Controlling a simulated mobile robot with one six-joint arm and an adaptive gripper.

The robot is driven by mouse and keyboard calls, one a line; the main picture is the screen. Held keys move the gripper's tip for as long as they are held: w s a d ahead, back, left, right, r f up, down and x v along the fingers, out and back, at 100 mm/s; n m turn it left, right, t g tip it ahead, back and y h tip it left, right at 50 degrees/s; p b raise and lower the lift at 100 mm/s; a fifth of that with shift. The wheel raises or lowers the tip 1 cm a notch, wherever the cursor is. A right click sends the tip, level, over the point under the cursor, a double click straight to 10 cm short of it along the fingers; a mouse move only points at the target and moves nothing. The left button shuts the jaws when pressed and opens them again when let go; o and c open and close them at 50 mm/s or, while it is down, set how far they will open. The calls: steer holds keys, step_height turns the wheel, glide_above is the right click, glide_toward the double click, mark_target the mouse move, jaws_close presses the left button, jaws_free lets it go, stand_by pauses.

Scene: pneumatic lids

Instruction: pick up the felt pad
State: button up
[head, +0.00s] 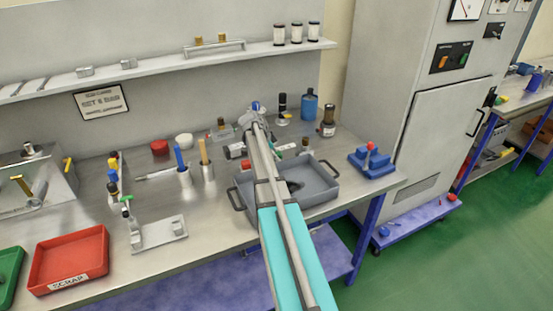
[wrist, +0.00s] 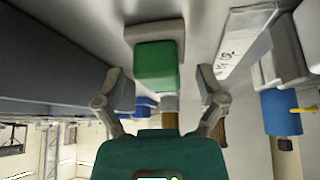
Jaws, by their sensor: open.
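I cannot pick out the felt pad with certainty. A dark flat patch (head: 295,184) lies in the grey tray (head: 322,196), partly beside my arm; its material is too small to tell. My gripper (head: 258,110) is at the back of the bench, beyond the tray, and its fingers are hard to make out in the head view. In the wrist view my gripper (wrist: 163,76) has its two fingers spread wide. A green block (wrist: 156,64) with a grey part behind it shows between the fingers, and I cannot tell whether they touch it.
A blue bottle (head: 309,105) and a dark jar (head: 328,122) stand at the back right. A blue fixture (head: 372,162) sits at the right end. Cups with tools, a metal plate (head: 158,234) and a red scrap tray (head: 68,260) are left. A shelf (head: 170,68) runs above.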

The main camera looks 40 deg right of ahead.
jaws_close()
stand_by(0.3)
steer(key=shift+r, duration=0.15)
step_height(320, 180, up, 2)
steer(key=p, duration=0.2)
steer(key=shift+r+p, duration=0.25)
steer(key=shift+p, duration=0.15)
steer(key=s+a+r+p, duration=0.6)
steer(key=a+r+p, duration=0.4)
steer(key=a, duration=0.2)
steer(key=shift+s+a, duration=0.15)
steer(key=shift+s, duration=0.25)
steer(key=shift+r, duration=0.1)
